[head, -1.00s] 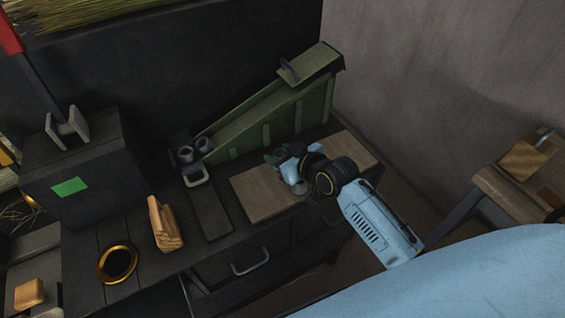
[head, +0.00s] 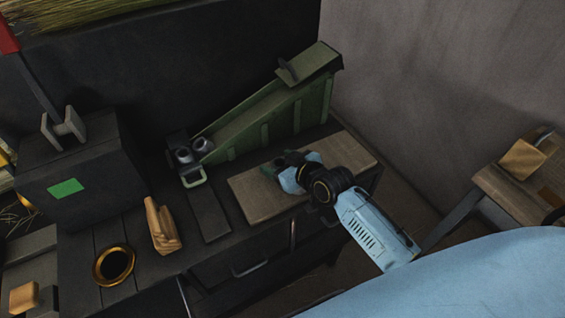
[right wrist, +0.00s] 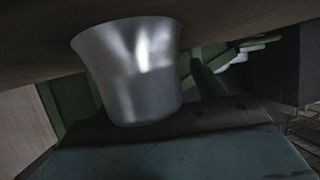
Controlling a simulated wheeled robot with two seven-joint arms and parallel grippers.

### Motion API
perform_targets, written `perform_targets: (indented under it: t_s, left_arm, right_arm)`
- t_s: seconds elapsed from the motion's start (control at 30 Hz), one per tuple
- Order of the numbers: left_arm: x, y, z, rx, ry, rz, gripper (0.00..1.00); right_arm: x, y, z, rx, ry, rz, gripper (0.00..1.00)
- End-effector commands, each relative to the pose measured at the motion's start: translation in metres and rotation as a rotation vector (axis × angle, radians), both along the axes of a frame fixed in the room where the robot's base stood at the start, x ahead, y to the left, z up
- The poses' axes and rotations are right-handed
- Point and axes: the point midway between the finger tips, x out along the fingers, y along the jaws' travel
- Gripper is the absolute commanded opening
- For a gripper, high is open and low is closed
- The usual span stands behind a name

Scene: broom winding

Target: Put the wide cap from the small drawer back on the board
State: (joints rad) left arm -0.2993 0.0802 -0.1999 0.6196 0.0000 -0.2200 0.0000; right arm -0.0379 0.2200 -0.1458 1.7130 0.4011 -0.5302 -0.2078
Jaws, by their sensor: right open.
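A silver, flared metal cap (right wrist: 133,65) fills the middle of the right wrist view. Its wider rim lies against or close to a brown surface (right wrist: 35,57), which looks like the wooden board (head: 255,203); contact is unclear. The board lies on the bench in the head view. My right gripper (head: 285,172) is over the board, and its jaws are open. The cap is right in front of it in the wrist view but hidden behind it in the head view. A drawer handle (head: 250,269) shows below the bench top. My left gripper is not in view.
A wooden block (head: 161,226), a gold-rimmed ring (head: 114,264) and a dark box (head: 75,167) with a green label stand to the left.

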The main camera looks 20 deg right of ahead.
Motion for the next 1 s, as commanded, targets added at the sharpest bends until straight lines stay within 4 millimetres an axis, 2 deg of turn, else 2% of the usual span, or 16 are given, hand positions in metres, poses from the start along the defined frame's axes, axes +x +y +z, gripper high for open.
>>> perform_targets:
  t_s: [0.17, 0.6, 0.8, 1.0]
  left_arm:
    - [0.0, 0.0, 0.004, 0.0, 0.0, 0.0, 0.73]
    - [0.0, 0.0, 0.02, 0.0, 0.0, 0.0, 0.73]
    - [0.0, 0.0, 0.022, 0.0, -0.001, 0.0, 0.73]
    - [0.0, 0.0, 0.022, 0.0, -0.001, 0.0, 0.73]
  right_arm:
    - [-0.011, -0.004, 0.008, -0.002, 0.001, 0.0, 0.67]
    - [-0.086, -0.024, 0.045, -0.001, 0.002, 0.001, 0.67]
    - [-0.101, -0.029, 0.053, 0.0, 0.0, 0.0, 0.67]
    - [-0.104, -0.03, 0.055, 0.001, -0.001, 0.001, 0.67]
